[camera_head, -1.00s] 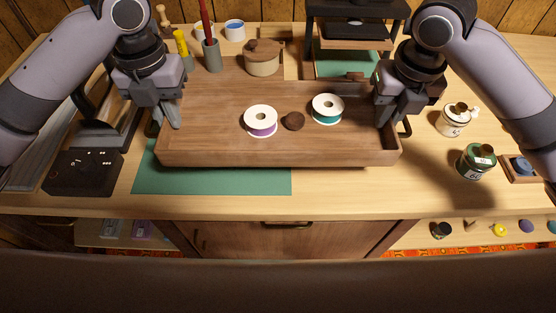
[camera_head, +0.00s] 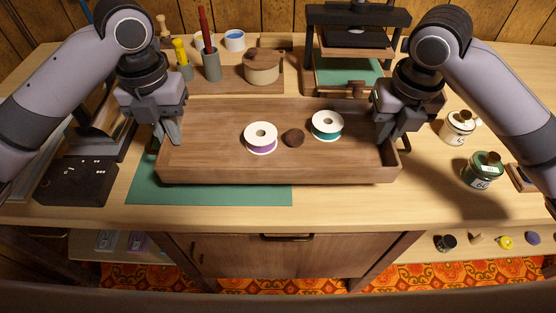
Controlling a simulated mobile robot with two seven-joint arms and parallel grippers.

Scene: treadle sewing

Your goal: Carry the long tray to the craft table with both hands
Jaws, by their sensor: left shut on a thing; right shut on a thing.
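The long tray (camera_head: 280,173) is brown wood with low walls. It is over the worktop and partly over the green mat (camera_head: 150,192). It looks level, but I cannot tell whether it is held just clear of the surface. Inside it are a white-topped purple spool (camera_head: 261,137), a white-topped teal spool (camera_head: 327,125) and a small dark round piece (camera_head: 294,138) between them. My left gripper (camera_head: 172,136) is shut on the tray's left end, and my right gripper (camera_head: 385,131) is shut on its right end. The fingers partly hide both end walls.
Behind the tray stand a lidded pot (camera_head: 262,67), a grey cup (camera_head: 211,66) and a black press (camera_head: 352,45). A dark control box (camera_head: 77,183) is left. A white jar (camera_head: 457,127) and green jar (camera_head: 482,170) are right. The front worktop strip (camera_head: 350,208) is clear.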

